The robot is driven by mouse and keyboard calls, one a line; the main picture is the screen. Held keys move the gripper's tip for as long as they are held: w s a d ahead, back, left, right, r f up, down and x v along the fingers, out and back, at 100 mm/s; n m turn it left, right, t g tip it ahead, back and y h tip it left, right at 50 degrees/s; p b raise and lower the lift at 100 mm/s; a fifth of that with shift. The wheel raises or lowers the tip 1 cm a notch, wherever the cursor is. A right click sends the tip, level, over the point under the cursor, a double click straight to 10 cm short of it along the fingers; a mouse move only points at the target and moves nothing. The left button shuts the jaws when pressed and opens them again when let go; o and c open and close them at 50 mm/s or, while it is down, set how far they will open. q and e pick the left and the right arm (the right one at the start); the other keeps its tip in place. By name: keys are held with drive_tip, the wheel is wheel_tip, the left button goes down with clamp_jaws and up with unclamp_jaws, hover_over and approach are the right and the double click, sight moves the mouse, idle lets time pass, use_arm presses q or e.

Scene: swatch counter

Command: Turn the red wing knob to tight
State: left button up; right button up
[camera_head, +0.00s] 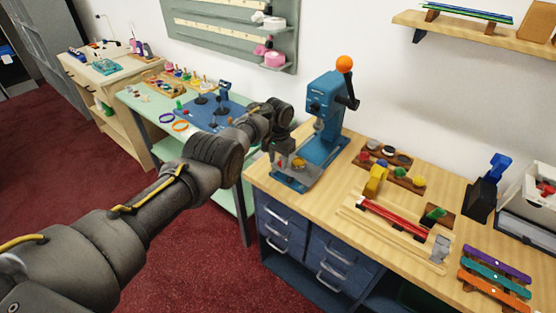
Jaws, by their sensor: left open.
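My left arm comes in from the left, and its gripper (286,165) points down at the front of the blue press (322,105) on the wooden counter. The gripper is open, with its fingers low by the press base. A small orange-yellow piece (299,163) shows by the fingertips; I cannot tell whether they touch it. No wing knob shows clearly as red. Small red pieces sit on a wooden block with several knobs (364,155) right of the press, too small to tell their shape. The gripper hides part of the press front. My right gripper is not in view.
A wooden jig with a red bar (400,218) lies right of the press, with a green knob on a small block (436,213) beside it. Coloured strips (494,262) lie at the front right. A mint table (150,105) with tools stands left. Bare counter (310,205) lies before the press.

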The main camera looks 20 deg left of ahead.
use_arm(q)
wheel_tip(320, 180, up, 3)
drive_tip(key=shift+r+p, duration=0.1)
drive_tip(key=shift+p, duration=0.6)
wheel_tip(320, 180, up, 7)
drive_tip(key=shift+r, duration=0.15)
